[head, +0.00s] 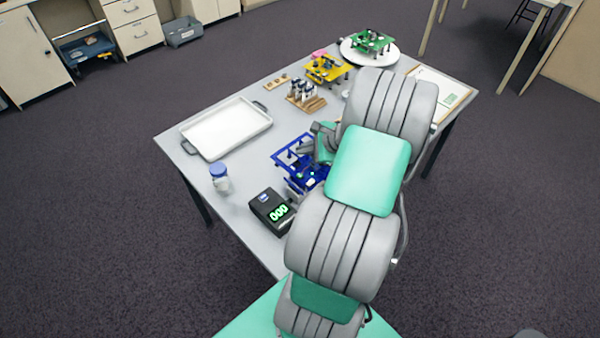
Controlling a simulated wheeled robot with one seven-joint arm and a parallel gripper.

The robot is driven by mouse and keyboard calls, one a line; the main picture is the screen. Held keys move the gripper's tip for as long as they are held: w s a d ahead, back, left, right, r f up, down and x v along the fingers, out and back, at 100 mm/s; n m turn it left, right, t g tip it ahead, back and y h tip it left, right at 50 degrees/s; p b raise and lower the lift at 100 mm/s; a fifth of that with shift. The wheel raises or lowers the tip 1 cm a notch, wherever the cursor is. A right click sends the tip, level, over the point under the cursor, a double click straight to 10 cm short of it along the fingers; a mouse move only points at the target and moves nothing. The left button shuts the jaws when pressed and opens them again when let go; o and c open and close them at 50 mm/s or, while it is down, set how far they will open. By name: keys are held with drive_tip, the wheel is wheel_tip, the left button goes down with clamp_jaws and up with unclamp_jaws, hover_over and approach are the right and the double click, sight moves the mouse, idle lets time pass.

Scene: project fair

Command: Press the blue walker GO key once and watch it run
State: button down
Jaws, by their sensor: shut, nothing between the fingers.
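The blue walker (287,152) stands on the grey table, just left of my arm. It is an open blue frame, and its right part is hidden behind my arm. I cannot make out its GO key. My gripper (307,149) shows only in part, small and dark, over the blue walker's right side. It is shut with nothing in it. I cannot tell whether its tip touches the walker. A black counter box (269,207) with green digits reading 000 stands in front of the walker.
A yellow walker (327,68) and a green walker (371,42) on a white round stand sit at the back. A white tray (225,130), blue-lidded jar (221,180), wooden rack (306,103) and clipboard (447,88) share the table (240,222).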

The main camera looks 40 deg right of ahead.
drive_tip(key=shift+f, duration=0.1)
drive_tip(key=b, duration=0.7)
hover_over(302, 178)
wheel_tip(302, 178, down, 6)
drive_tip(key=shift+f, duration=1.25)
idle(0.7)
drive_tip(key=shift+f+b, duration=0.3)
drive_tip(key=shift+f, duration=0.15)
drive_tip(key=shift+f, duration=0.35)
idle(0.4)
drive_tip(key=shift+r+p, duration=0.65)
drive_tip(key=shift+r, duration=0.1)
drive_tip(key=shift+r, duration=0.1)
